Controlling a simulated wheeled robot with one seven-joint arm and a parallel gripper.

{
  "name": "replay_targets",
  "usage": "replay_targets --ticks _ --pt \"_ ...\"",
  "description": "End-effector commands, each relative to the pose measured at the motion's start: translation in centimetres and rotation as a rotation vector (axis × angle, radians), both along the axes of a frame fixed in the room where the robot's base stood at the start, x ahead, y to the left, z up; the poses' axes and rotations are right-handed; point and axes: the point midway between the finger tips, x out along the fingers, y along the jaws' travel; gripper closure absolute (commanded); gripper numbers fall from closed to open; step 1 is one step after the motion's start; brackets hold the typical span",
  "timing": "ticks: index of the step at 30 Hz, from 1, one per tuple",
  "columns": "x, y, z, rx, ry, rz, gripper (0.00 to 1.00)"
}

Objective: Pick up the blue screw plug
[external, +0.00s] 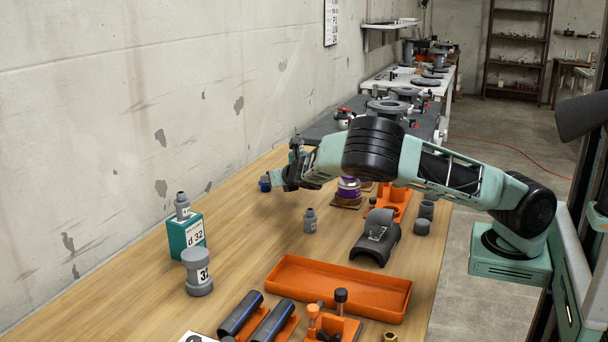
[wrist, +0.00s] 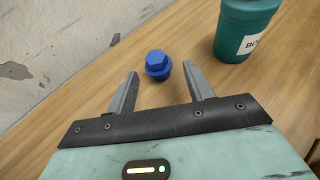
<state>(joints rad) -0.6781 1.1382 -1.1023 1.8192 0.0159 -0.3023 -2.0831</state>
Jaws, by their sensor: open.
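The blue screw plug (wrist: 158,65) stands on the wooden table with its hexagonal head up. In the wrist view it lies just beyond and between the two fingertips of my gripper (wrist: 162,72), apart from both. The fingers are spread and nothing is between them. In the external view the plug (external: 265,183) is a small blue shape beside my gripper (external: 276,181), partly hidden by it, near the wall side of the table.
A teal container (wrist: 246,28) with a white label stands to the right of the plug. In the external view, a grey bottle (external: 310,221), an orange tray (external: 338,288) and a teal box (external: 187,238) stand nearer the camera. Bare table lies left of my gripper.

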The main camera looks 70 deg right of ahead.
Motion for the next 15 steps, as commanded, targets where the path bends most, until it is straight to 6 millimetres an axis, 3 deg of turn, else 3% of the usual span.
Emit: replay_targets --ticks 8,15 --pt "1.8 -1.3 -0.9 0.000 0.000 0.001 0.48" --pt "4.6 -2.6 -2.0 0.000 -0.002 0.001 0.48"
